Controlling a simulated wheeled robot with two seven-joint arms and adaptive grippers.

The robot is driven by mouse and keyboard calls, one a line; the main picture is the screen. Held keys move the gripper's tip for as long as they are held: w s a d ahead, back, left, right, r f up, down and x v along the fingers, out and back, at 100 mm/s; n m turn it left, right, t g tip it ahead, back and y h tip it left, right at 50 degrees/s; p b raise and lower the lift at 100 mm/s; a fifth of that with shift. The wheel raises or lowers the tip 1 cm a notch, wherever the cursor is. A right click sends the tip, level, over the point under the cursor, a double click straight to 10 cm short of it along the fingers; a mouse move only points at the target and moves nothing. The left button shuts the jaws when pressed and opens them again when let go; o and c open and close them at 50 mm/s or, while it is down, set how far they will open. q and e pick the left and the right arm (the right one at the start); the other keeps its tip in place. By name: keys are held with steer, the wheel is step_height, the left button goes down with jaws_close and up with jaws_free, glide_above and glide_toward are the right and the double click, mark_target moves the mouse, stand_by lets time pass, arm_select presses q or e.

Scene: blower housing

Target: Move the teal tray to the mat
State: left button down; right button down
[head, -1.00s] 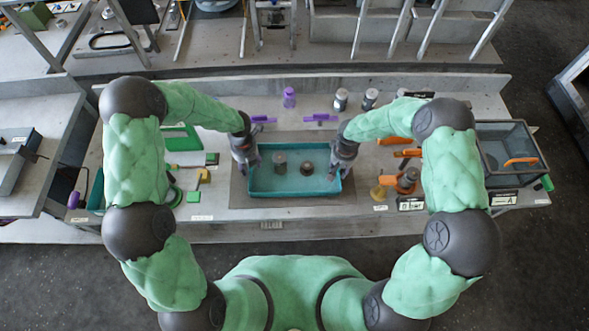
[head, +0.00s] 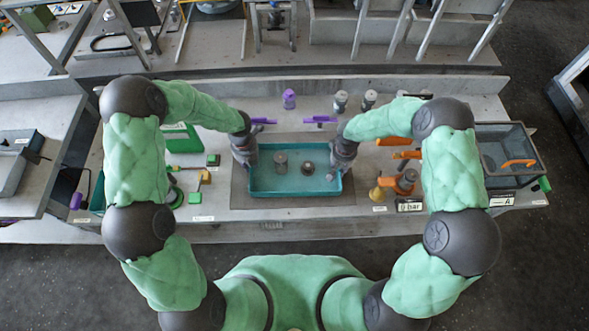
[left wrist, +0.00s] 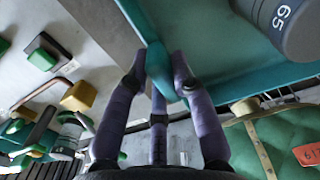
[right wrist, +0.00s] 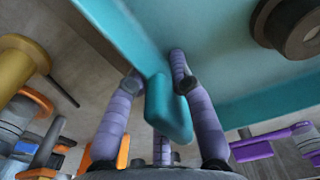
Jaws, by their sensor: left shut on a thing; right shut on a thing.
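The teal tray (head: 294,191) is above the dark grey mat (head: 240,199) in the middle of the bench. I cannot tell whether it rests on the mat or hangs just over it. The tray looks level. It holds a grey cylinder (head: 280,160), marked 65 in the left wrist view (left wrist: 290,25), and a dark brown ring-shaped part (head: 308,168). My left gripper (head: 249,158) is shut on the tray's left handle (left wrist: 160,70). My right gripper (head: 338,161) is shut on the right handle (right wrist: 168,112). The tray hides most of the mat.
Green parts and a yellow block (head: 206,177) lie left of the mat. A brass-coloured part (head: 378,194) and orange tools (head: 406,154) are to the right, near a clear-walled bin (head: 508,155). Purple parts (head: 320,120) and grey cylinders (head: 341,100) stand behind the tray.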

steer(key=shift+w+d+r+p, duration=0.1)
steer(key=shift+d+r+p, duration=0.05)
steer(key=shift+r+p, duration=0.75)
steer(key=shift+w+d+r+p, duration=0.15)
steer(key=shift+r+p, duration=0.55)
steer(key=shift+r, duration=0.4)
steer(key=shift+s, duration=0.15)
